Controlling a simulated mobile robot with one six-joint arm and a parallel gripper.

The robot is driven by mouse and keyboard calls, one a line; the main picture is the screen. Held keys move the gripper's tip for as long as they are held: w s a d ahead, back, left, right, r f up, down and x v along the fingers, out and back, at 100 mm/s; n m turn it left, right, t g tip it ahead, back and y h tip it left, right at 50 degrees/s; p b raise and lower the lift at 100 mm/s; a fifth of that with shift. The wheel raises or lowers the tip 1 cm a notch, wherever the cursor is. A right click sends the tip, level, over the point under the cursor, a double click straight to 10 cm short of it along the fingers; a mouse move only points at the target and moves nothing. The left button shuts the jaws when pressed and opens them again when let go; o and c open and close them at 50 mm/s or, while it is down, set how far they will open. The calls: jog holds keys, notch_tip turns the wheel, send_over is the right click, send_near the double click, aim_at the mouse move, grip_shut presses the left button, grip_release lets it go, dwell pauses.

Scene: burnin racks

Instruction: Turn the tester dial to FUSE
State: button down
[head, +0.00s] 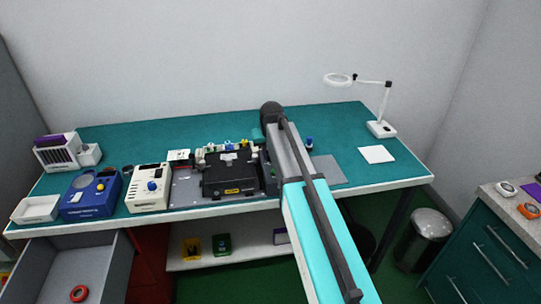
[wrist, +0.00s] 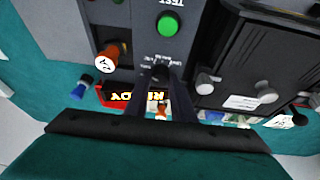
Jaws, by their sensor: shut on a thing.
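The tester (wrist: 130,25) is a grey panel in the wrist view, with a green TEST button (wrist: 168,26) and a lit red display reading READY (wrist: 150,95). My gripper (wrist: 161,74) is at this panel, its two dark fingers shut on the tester dial (wrist: 161,70). The dial is dark and mostly covered by the fingers. Small white labels (wrist: 163,60) ring it, too blurred and covered to read; I cannot tell which one it points to. In the head view my arm hides the gripper and most of the tester (head: 282,150).
An orange knob with a white face (wrist: 107,57) sticks out beside the dial. A black unit (wrist: 265,50) stands close on the other side. On the teal bench (head: 235,125) stand a blue box (head: 91,194), a white box (head: 149,188) and a magnifier lamp (head: 381,128). A drawer (head: 70,265) is open.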

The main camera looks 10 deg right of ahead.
jog(key=shift+a+m+g+h+b, duration=0.15)
jog(key=shift+m+h+b, duration=0.2)
jog(key=shift+m, duration=0.7)
jog(key=shift+m+g+h+b, duration=0.2)
jog(key=shift+m+h, duration=0.25)
jog(key=shift+m, duration=0.6)
jog(key=c, duration=1.5)
grip_release()
jog(key=shift+b+v, duration=1.6)
jog(key=shift+v, duration=5.3)
jog(key=shift+f, duration=0.1)
